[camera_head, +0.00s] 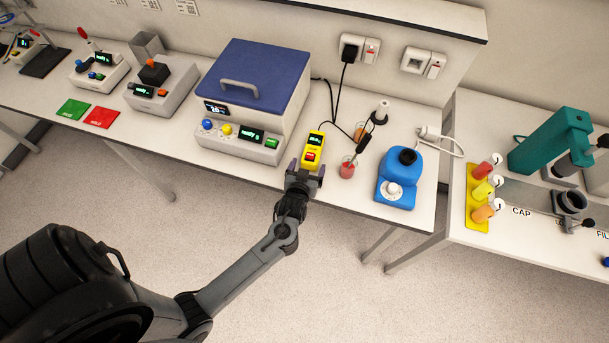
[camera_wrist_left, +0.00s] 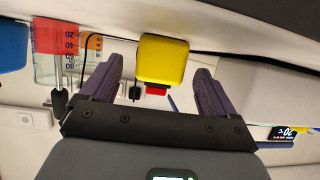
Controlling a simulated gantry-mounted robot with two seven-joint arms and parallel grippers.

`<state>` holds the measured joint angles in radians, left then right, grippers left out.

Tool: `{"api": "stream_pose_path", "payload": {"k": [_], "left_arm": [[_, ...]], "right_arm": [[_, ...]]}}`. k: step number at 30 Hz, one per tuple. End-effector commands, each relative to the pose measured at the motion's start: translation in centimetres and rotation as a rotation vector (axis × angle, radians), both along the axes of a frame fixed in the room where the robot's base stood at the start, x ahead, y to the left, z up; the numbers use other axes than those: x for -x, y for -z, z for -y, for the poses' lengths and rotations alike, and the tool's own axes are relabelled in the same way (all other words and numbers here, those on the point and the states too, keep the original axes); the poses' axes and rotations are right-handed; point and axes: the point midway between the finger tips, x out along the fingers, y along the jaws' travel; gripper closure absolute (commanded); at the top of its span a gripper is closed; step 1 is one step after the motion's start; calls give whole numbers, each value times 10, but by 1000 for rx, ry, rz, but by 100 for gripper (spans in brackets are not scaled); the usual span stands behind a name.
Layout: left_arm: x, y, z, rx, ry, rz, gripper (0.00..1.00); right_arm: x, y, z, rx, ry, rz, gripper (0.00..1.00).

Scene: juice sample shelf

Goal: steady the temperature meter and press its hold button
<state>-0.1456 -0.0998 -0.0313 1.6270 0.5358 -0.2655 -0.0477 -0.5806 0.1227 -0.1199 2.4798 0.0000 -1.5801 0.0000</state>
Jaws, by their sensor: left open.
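The temperature meter (camera_head: 318,139) is a small yellow device with a lit display and a red button (camera_head: 310,156), standing at the bench's front edge. My left gripper (camera_head: 305,171) is at its near side, fingers pointing at it. In the left wrist view, the yellow meter (camera_wrist_left: 163,58) sits between the two open fingers (camera_wrist_left: 156,82), with a visible gap on each side. A red part (camera_wrist_left: 156,90) shows just below its yellow body there. The gripper hides the meter's lower front in the head view. My right gripper is not in view.
A beaker of red juice (camera_head: 347,171) with a dark probe stands close right of the meter, and a blue device (camera_head: 397,178) beyond it. A large blue-lidded box (camera_head: 255,85) stands close on the left. Black cables run behind. Floor space in front of the bench is free.

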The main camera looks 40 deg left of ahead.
Motion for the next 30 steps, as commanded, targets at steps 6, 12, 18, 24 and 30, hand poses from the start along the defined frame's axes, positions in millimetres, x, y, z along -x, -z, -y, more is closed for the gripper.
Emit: {"api": "stream_pose_path", "payload": {"k": [6, 12, 18, 24, 30], "left_arm": [[-23, 11, -12, -1, 0, 0, 11], [-32, 15, -18, 0, 0, 0, 11], [-33, 16, -19, 0, 0, -1, 11], [-33, 16, -19, 0, 0, -1, 20], [-33, 16, -18, 0, 0, -1, 50]], "right_arm": [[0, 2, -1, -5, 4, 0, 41], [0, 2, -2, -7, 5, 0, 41], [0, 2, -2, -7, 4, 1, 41], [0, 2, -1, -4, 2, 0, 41], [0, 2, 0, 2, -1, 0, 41]]}}
